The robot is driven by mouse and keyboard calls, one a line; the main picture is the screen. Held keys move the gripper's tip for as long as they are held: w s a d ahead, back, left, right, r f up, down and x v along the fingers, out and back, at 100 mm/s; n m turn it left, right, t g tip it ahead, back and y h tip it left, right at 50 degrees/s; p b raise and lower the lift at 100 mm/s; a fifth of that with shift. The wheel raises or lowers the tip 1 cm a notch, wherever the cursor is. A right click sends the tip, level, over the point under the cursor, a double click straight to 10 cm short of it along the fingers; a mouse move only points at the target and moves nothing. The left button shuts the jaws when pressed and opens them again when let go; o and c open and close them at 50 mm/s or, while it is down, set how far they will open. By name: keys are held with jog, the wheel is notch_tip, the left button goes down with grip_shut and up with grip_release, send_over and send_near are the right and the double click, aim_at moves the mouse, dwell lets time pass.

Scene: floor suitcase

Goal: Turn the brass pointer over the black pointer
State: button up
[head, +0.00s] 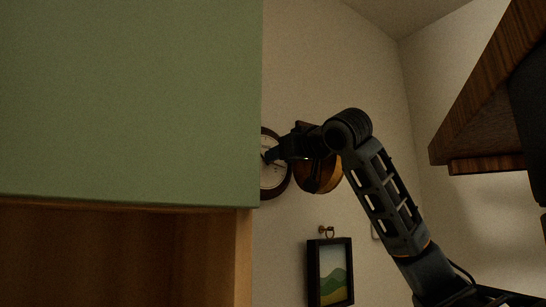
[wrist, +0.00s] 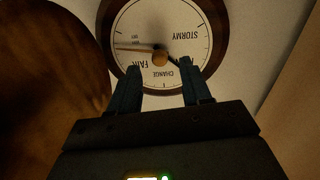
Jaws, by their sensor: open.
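A round barometer dial (wrist: 150,20) with a dark wooden rim shows in the wrist view, its lettering upside down. It is partly hidden behind the green cabinet in the head view (head: 272,178). A brass knob (wrist: 160,58) sits at the dial's centre. A thin pointer, seemingly the brass one (wrist: 128,48), reaches left from the centre. A short dark pointer, seemingly the black one (wrist: 173,58), slants down right beside the knob. My gripper (wrist: 160,69) is open, its fingers on either side of the knob, apart from it. My gripper (head: 268,156) is at the dial's face in the head view.
A green cabinet (head: 130,100) fills the left of the head view. A round wooden object (head: 325,175) hangs right of the dial, behind my arm. A framed picture (head: 331,275) hangs below. A wooden shelf (head: 490,110) juts in at right.

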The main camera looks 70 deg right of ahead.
jog(key=shift+p+x, duration=0.4)
jog(key=shift+x, duration=1.55)
jog(key=shift+c, duration=0.4)
grip_shut()
